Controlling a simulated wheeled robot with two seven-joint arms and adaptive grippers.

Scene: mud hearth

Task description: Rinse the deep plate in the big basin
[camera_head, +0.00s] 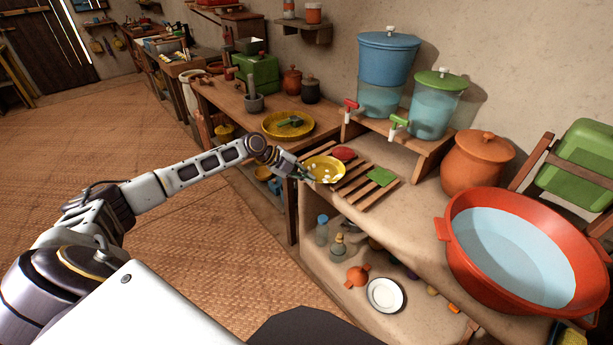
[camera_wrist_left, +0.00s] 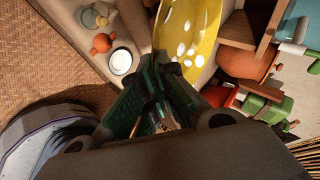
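The deep plate (camera_head: 325,168) is yellow with white foam-like spots. In the head view it is at the left end of the slatted rack. My left gripper (camera_head: 305,172) is at its left rim. The left wrist view shows the plate (camera_wrist_left: 190,32) just beyond the fingertips (camera_wrist_left: 167,66), which seem shut on its rim; the exact contact is partly hidden. The big basin (camera_head: 462,262) is orange-red, holds pale blue water and stands at the right end of the counter, apart from the plate. My right gripper is not in view.
The slatted rack (camera_head: 362,186) holds a red and a green pad. Blue (camera_head: 388,58) and green-lidded (camera_head: 437,100) dispensers stand behind on a raised shelf. A clay pot (camera_head: 477,162) stands behind the basin. A yellow dish (camera_head: 285,134) lies on the wooden table. Bare counter lies between rack and basin.

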